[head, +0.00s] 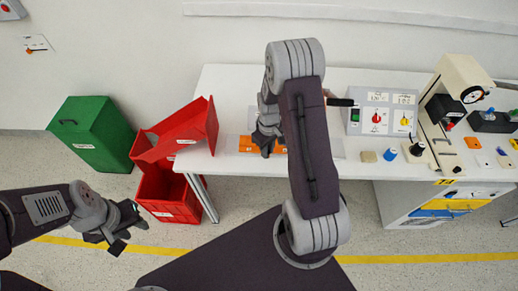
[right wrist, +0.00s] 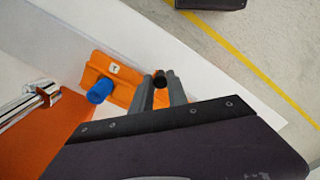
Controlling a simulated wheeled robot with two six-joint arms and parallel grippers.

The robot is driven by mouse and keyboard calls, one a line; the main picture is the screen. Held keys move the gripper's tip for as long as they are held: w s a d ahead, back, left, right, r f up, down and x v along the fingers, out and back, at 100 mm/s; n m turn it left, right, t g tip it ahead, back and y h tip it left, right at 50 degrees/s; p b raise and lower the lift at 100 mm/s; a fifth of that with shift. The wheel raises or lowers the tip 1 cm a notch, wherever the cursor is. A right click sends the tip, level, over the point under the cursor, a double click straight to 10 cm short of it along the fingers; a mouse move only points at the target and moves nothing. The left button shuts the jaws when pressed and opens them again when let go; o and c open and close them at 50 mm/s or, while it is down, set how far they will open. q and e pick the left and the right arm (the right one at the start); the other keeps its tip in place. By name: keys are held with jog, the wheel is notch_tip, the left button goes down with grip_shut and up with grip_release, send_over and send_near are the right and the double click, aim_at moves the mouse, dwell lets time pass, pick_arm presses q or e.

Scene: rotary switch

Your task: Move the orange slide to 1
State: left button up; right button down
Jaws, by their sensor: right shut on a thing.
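The orange slide unit (right wrist: 122,91) is a flat orange piece on the white table, with a small white label that is hard to read. A blue knob (right wrist: 100,91) stands on it near the label. Part of the unit (head: 246,144) shows beside my right gripper (head: 267,150) in the head view. In the right wrist view my right gripper (right wrist: 160,84) is shut on a small dark knob (right wrist: 160,81) at the unit's far end. The fingers hide part of the unit. My left gripper (head: 126,228) is open and empty, off the table at the lower left.
A larger orange part with a metal bar (right wrist: 30,102) lies beside the unit. A grey switch box (head: 382,116) and a cream-coloured machine (head: 452,80) stand to the right. Red bins (head: 168,195) and a green bin (head: 92,133) stand left of the table.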

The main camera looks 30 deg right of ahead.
jog(key=shift+s+d, duration=0.1)
jog(key=shift+d, duration=0.15)
jog(key=c, duration=1.3)
grip_release()
jog(key=shift+a, duration=0.1)
